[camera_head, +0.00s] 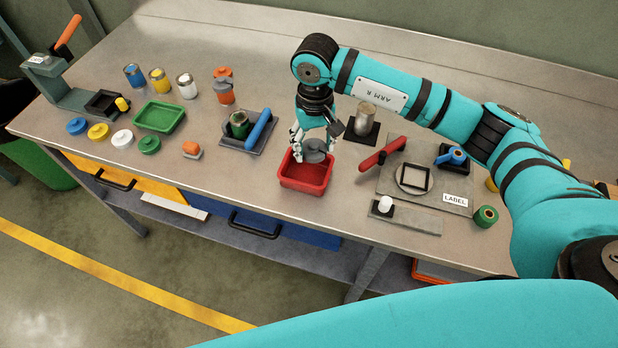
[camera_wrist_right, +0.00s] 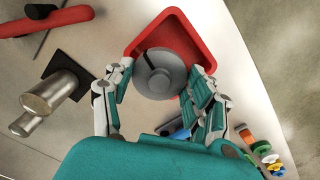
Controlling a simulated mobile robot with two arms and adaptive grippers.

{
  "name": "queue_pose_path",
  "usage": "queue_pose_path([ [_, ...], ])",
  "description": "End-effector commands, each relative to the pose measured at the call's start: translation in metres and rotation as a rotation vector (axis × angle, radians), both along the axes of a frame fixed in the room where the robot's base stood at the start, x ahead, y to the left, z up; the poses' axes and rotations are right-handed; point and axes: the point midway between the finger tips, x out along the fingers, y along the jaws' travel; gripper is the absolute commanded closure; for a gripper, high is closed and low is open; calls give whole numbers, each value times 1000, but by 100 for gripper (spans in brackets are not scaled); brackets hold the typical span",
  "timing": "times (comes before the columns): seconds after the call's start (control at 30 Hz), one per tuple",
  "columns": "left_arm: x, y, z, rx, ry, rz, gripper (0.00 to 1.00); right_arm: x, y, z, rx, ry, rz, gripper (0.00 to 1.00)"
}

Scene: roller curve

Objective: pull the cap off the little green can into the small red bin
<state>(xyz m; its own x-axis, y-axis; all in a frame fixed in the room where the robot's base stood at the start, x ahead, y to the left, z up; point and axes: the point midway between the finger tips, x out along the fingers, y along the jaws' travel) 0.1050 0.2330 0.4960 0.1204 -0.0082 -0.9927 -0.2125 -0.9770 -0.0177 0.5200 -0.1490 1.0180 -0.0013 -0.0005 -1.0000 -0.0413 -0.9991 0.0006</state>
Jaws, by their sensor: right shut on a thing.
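My right gripper (camera_head: 314,148) is shut on a grey round cap (camera_head: 316,156) with a small knob. It holds the cap over the small red bin (camera_head: 305,184). In the right wrist view the cap (camera_wrist_right: 160,74) sits between the fingers, with the red bin (camera_wrist_right: 178,22) behind it; whether it touches the bin I cannot tell. My left gripper is not in view.
A metal cylinder (camera_head: 373,118) on a black base stands behind the bin. A red lever (camera_head: 382,153) and label plate (camera_head: 430,185) lie to the right. A green tray (camera_head: 160,117), several small cans and loose lids are at left. The bin is near the bench's front edge.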

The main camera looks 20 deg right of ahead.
Motion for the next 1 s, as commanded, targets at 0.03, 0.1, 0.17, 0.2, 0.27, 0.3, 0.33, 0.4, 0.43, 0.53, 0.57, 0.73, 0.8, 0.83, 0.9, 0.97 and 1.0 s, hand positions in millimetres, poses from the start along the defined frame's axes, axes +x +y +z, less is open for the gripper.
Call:
queue_pose_path([
  [0.03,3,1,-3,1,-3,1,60,-1,0,-9,1,4,0,61],
  [0.1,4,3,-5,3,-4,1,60,-1,0,-17,0,3,1,61],
  [0.17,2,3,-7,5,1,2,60,-1,1,-23,1,3,1,61],
  [0.2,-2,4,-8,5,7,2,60,-1,1,-27,2,3,1,61],
  [0.27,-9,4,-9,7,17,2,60,-1,1,-31,1,2,1,61],
  [0.3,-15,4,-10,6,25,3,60,-1,1,-33,1,1,1,61],
  [0.33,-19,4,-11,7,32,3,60,-1,1,-35,1,1,1,61],
  [0.4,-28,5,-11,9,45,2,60,-1,0,-37,1,1,1,61],
  [0.43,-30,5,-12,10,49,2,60,-1,0,-37,1,1,1,61],
  [0.53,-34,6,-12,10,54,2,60,-1,0,-38,1,1,1,61],
  [0.57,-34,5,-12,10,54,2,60,-1,0,-38,1,1,1,61],
  [0.73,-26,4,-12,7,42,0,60,-1,0,-38,1,1,1,39],
  [0.8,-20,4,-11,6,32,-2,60,-1,0,-38,1,1,1,30],
  [0.83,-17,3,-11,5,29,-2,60,-1,0,-38,1,1,1,26],
  [0.9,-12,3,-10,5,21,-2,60,-1,0,-37,1,1,1,17],
  [0.97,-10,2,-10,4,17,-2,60,-1,0,-37,1,1,1,17],
  [1.0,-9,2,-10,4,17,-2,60,-1,0,-37,1,1,1,17],
])
